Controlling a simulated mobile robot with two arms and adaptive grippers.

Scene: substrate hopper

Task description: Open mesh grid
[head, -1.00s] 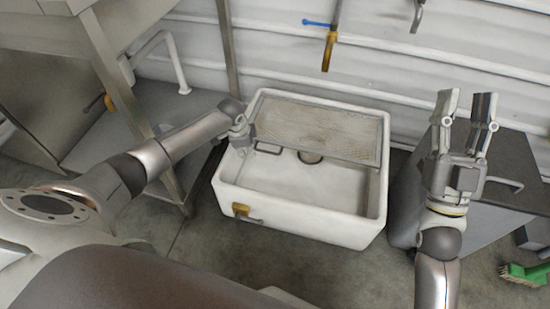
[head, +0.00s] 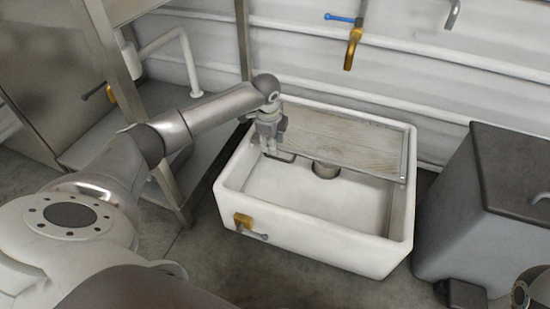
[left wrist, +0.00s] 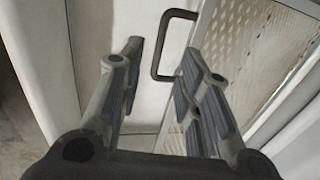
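The mesh grid (head: 350,140) is a grey-framed panel lying over the back part of a white basin (head: 318,243). Its dark U-shaped handle (head: 284,157) sticks out from the front edge near the left end; it also shows in the left wrist view (left wrist: 157,50). My left gripper (head: 268,150) points down at the grid's left end, beside the handle. In the left wrist view its two fingers (left wrist: 160,53) are apart, and the handle appears between the fingertips. I cannot tell if they touch it.
A yellow-handled valve (head: 243,221) sits on the basin's front. A dark grey bin (head: 480,215) stands to the right. A metal frame (head: 170,195) stands left, and a blue-handled tap (head: 350,45) hangs on the back wall. The basin's front part is open.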

